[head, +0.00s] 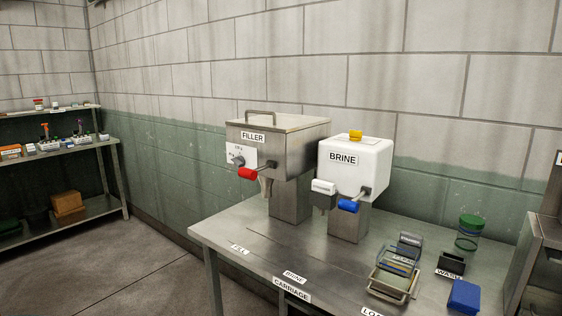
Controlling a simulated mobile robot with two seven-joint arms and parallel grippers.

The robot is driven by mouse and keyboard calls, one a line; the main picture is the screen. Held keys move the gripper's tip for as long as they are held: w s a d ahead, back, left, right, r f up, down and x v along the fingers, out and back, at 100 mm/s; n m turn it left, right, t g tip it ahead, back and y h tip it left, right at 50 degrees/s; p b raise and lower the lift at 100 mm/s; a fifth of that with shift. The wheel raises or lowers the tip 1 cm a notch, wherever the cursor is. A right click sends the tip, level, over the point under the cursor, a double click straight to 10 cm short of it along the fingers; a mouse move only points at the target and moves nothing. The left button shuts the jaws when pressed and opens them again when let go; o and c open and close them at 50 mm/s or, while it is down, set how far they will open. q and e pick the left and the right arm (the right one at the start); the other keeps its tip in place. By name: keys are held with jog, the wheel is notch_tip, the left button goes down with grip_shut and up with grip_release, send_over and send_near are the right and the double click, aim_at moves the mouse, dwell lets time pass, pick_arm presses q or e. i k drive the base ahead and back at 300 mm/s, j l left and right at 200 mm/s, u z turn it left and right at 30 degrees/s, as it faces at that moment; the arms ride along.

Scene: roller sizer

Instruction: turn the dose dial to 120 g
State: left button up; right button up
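The dose dial (238,161) is a small dark knob on a white plate on the front of the steel box labelled FILLER (290,142). The marks around the dial are too small to read, so I cannot tell its setting. A red-handled lever (248,174) sticks out just below and to the right of the dial. Neither of my grippers is in view.
A white BRINE box (360,170) with a blue-handled lever (348,206) stands right of the filler on the steel table (245,222). A wire-framed carriage (392,286), a green-lidded jar (468,232) and a blue block (464,296) are at right. Shelves (60,152) stand far left.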

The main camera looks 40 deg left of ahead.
aim_at(239, 160)
jog(key=u, duration=1.5)
